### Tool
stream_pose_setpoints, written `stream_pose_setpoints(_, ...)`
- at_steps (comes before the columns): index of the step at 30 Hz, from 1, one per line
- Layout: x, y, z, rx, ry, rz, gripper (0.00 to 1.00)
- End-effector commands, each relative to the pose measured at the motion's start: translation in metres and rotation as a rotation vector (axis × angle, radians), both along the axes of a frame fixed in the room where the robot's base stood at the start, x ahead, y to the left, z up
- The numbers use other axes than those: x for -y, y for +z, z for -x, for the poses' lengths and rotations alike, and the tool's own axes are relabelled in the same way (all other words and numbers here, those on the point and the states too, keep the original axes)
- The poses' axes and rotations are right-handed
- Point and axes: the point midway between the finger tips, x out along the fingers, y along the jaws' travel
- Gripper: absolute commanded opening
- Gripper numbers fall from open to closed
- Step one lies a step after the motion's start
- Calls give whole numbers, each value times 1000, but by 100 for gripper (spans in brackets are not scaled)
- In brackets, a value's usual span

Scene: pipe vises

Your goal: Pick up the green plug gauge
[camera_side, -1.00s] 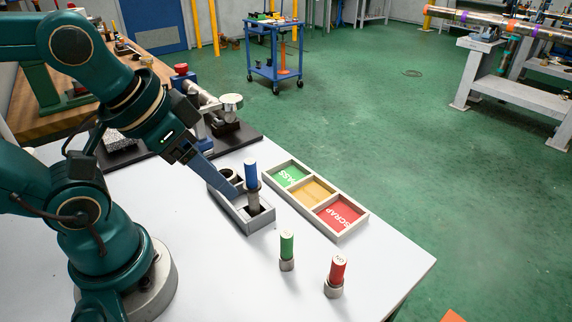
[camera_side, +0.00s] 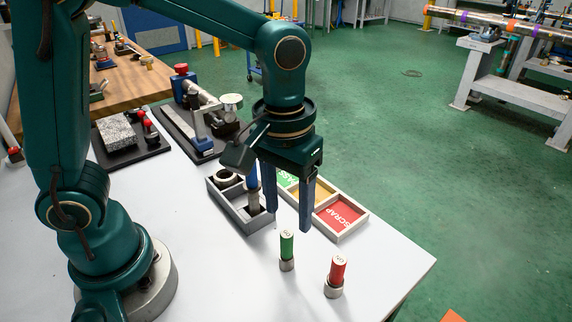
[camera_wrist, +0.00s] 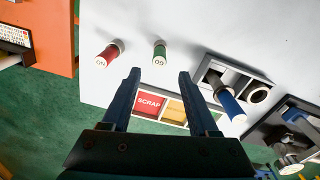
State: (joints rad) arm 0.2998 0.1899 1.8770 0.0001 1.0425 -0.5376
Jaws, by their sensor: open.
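The green plug gauge (camera_side: 287,247) stands upright on the white table, its grey metal end down and green handle up. It also shows in the wrist view (camera_wrist: 160,54), ahead of the fingers and between their lines. My gripper (camera_side: 289,229) points down with its two blue fingers apart and nothing between them. In the side view the fingertips appear above and behind the green gauge, not touching it. The wrist view also shows both open fingers (camera_wrist: 159,72).
A red gauge (camera_side: 337,271) stands right of the green one. A grey two-compartment holder (camera_side: 233,213) with a ring and a blue-handled gauge (camera_side: 253,176) stands behind left. A sorting tray (camera_side: 352,233) with a red SCRAP section lies behind my fingers. Table at front left is clear.

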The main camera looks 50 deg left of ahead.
Motion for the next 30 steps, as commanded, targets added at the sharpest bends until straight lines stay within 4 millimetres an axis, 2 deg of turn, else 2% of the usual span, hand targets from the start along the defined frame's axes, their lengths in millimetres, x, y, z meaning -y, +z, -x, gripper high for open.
stream_pose_setpoints(15,4,-54,5,-35,-23,-12,60)
stream_pose_setpoints(26,4,-60,5,-31,-23,-10,60)
stream_pose_setpoints(30,4,-60,5,-31,-23,-10,7)
